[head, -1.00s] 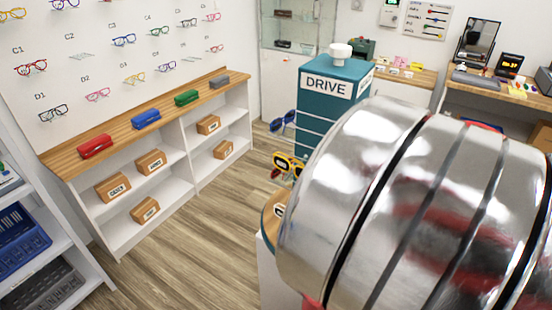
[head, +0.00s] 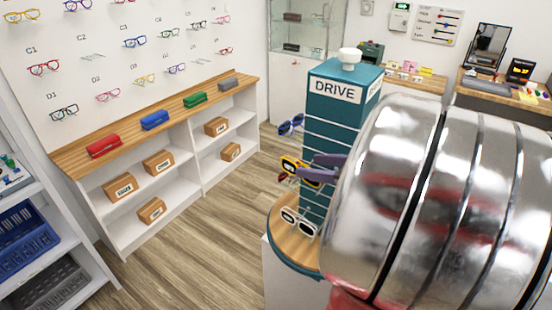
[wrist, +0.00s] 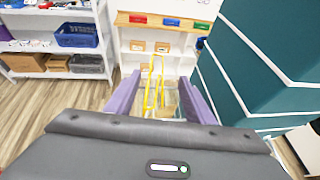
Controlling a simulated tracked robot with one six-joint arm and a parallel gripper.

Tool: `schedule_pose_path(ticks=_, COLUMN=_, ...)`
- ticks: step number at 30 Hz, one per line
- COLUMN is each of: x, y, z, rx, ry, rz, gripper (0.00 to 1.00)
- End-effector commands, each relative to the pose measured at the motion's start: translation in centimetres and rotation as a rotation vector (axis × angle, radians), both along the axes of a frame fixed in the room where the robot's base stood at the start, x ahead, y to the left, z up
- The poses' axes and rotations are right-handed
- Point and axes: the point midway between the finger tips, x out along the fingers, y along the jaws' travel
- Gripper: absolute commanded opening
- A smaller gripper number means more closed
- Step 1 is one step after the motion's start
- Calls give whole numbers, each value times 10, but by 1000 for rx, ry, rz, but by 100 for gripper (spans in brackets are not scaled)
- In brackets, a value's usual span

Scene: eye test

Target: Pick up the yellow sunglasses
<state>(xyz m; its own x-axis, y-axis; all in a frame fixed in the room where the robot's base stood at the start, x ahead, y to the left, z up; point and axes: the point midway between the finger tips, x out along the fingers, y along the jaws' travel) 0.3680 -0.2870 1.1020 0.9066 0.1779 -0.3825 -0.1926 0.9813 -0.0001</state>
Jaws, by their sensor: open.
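The yellow sunglasses (head: 291,163) hang at the left side of the teal DRIVE display tower (head: 334,92) in the head view. My gripper (head: 312,167) has its purple fingers right at them, partly covering their right part. In the wrist view the yellow frame (wrist: 153,88) shows between the two spread fingers of my gripper (wrist: 157,77), with room on both sides. The gripper is open and not closed on them. I cannot tell whether a finger touches the frame.
Blue sunglasses (head: 291,125) hang above, and white sunglasses (head: 298,222) sit below near the tower's round wooden base (head: 284,247). A red pair (head: 284,180) shows close under the yellow one. The tower's wall (wrist: 265,60) stands close right of my fingers. Floor at left is clear.

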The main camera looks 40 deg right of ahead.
Motion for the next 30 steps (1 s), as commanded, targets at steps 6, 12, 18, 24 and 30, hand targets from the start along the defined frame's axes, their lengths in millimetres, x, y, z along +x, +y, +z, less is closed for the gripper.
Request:
schedule_pose_path(ticks=6, x=13, y=3, z=-5, rx=0, ry=0, rz=1, gripper=48)
schedule_pose_path(ticks=12, x=13, y=3, z=-5, rx=0, ry=0, rz=1, gripper=48)
schedule_pose_path(ticks=18, x=16, y=5, z=-6, rx=1, ry=0, rz=4, gripper=48)
schedule_pose_path(ticks=24, x=32, y=11, z=-13, rx=2, ry=1, rz=6, gripper=48)
schedule_pose_path(ticks=30, x=53, y=16, z=-22, rx=2, ry=1, rz=6, gripper=48)
